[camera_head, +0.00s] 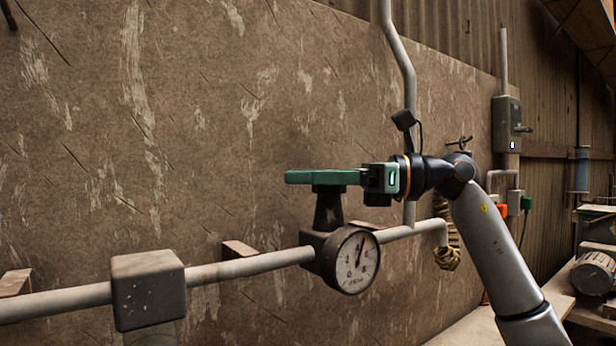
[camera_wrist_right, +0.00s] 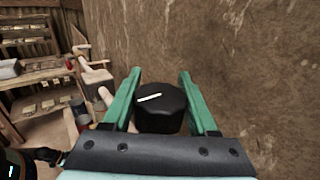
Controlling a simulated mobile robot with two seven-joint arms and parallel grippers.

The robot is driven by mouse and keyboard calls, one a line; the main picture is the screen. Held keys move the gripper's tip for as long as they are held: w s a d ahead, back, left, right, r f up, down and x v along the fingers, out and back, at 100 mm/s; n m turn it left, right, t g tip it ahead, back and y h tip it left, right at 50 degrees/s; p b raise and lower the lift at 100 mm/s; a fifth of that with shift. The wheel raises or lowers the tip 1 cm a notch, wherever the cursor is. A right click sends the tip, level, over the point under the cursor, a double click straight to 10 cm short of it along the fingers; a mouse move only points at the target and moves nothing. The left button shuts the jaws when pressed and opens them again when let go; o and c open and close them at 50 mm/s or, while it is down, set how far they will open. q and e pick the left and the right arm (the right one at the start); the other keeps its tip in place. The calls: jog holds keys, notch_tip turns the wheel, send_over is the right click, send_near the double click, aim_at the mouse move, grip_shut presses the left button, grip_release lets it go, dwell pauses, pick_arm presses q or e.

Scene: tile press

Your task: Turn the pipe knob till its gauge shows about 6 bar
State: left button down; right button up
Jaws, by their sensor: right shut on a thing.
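The pipe knob (camera_head: 327,210) is a dark upright knob on the pipe valve, in the middle of the head view. In the right wrist view its round black top (camera_wrist_right: 160,118) carries a white mark that lies nearly crosswise, slightly tilted. The gauge (camera_head: 356,260) has a white round dial just below and right of the knob. Its needle points up and slightly right; the small numerals are too blurred for a sure reading. My right gripper (camera_head: 295,177) has its green fingers level around the knob's top, shut on it.
A pale pipe (camera_head: 240,267) runs along the worn brown wall panel (camera_head: 200,120), with a grey box-shaped fitting (camera_head: 148,290) at left. A grey switch box (camera_head: 505,125) hangs at right. A workbench (camera_wrist_right: 50,92) stands beyond in the wrist view.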

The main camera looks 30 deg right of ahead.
jog(key=c, duration=0.4)
jog(key=shift+c, duration=0.2)
jog(key=shift+d+m+t+h, duration=0.1)
jog(key=shift+m+t+h, duration=0.3)
jog(key=shift+t, duration=0.1)
jog(key=m+t+h, duration=0.1)
jog(key=m+t+h+p, duration=0.1)
jog(key=m+t+h, duration=0.1)
jog(key=t+h, duration=0.1)
jog(key=shift+w+d+p, duration=0.25)
jog(key=shift+w+p, duration=0.05)
jog(key=shift+w, duration=0.05)
jog(key=m+h, duration=0.1)
jog(key=m+t+h, duration=0.1)
jog(key=m+h, duration=0.1)
jog(key=shift+w+d+t+h, duration=0.15)
jog(key=shift+d+t+h, duration=0.1)
jog(key=shift+t+h, duration=0.15)
jog(key=m+h, duration=0.1)
jog(key=h, duration=0.1)
jog(key=m+t+h, duration=0.1)
jog(key=shift+w+d+m+h, duration=0.15)
jog(key=shift+d+m+h, duration=0.2)
jog(key=shift+m+h, duration=0.05)
jog(key=shift+d+f+m+h, duration=0.15)
jog(key=shift+m+h, duration=0.35)
jog(key=shift+h, duration=0.3)
jog(key=shift+d+h, duration=0.1)
jog(key=shift+h, duration=0.2)
